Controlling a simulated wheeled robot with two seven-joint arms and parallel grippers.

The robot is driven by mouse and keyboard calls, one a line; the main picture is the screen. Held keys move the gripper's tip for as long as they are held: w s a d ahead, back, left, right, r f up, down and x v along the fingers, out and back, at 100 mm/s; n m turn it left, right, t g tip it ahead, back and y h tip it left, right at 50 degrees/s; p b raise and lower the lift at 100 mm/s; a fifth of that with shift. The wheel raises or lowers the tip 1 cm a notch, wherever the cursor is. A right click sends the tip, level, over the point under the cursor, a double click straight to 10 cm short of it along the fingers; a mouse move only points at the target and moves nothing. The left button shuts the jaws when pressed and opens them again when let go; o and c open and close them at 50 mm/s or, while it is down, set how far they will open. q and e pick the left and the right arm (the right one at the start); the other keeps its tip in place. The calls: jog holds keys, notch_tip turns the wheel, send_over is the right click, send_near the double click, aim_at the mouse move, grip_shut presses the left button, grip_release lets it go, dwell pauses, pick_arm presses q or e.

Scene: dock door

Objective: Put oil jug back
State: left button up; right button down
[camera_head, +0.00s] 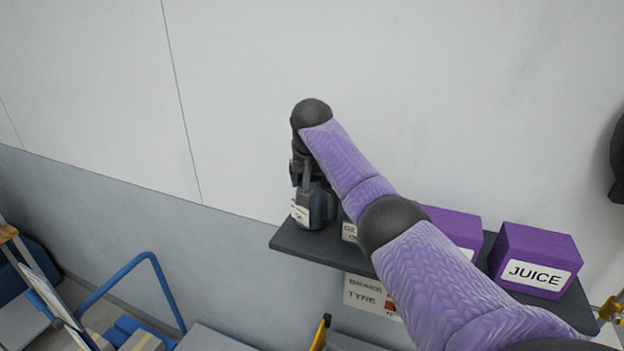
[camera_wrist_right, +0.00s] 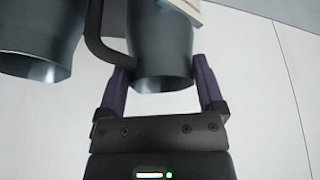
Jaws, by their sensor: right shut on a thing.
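A dark grey jug with a white label (camera_head: 318,204) stands upright at the left end of the dark wall shelf (camera_head: 305,243). My right gripper (camera_head: 303,172) reaches down to its top. In the right wrist view, the gripper's two purple fingers (camera_wrist_right: 166,88) are shut around the open neck of this jug (camera_wrist_right: 160,50), and its handle shows beside one finger. The jug's base appears at shelf height; I cannot tell whether it bears on the shelf. The label's wording is too small to read. My left gripper is not in view.
A second dark jug (camera_wrist_right: 38,45) is close beside the held one in the wrist view. A partly hidden label (camera_head: 350,232) shows beside my arm. Purple boxes, one marked JUICE (camera_head: 535,262), sit further right. A sign (camera_head: 368,293) hangs below; a blue-railed cart (camera_head: 150,275) stands lower left.

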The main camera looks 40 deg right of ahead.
jog(key=shift+f, duration=0.45)
grip_release()
